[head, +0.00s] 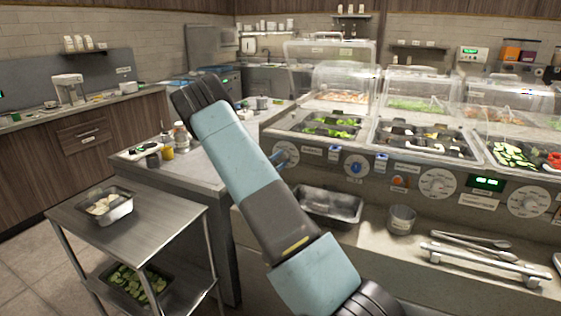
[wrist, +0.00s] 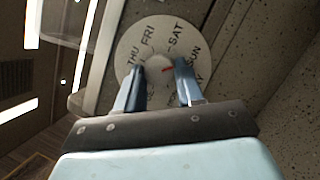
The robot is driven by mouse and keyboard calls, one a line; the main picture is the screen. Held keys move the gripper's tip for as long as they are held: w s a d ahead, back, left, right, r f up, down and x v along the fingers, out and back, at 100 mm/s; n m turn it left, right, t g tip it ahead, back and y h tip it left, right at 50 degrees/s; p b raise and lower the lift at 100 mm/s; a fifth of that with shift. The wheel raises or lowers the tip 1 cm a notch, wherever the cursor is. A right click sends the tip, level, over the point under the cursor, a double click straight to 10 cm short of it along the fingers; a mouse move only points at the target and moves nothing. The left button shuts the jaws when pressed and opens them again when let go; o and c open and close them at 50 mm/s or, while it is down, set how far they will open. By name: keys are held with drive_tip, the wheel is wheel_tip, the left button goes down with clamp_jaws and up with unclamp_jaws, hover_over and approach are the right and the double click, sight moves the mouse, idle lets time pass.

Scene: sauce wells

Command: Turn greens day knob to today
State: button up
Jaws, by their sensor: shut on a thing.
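In the wrist view, my gripper (wrist: 161,70) is shut on the day knob (wrist: 156,66), one finger on each side of it. The knob sits in the middle of a round white day dial (wrist: 128,48). THU, FRI, SAT and SUN are readable; the lower labels are partly covered by my fingers.
To the right on the same front are a dial with a blue knob (head: 355,167), an orange button (head: 399,181), a large numbered dial (head: 437,184) and a green display (head: 486,183). Below are a metal pan (head: 330,203), a cup (head: 401,219) and tongs (head: 470,241).

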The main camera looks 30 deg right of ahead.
drive_tip(key=shift+s+f, duration=0.1)
drive_tip(key=shift+f, duration=0.1)
drive_tip(key=o, duration=1)
drive_tip(key=shift+r, duration=0.1)
drive_tip(key=v, duration=1.3)
drive_tip(key=shift+a, duration=0.35)
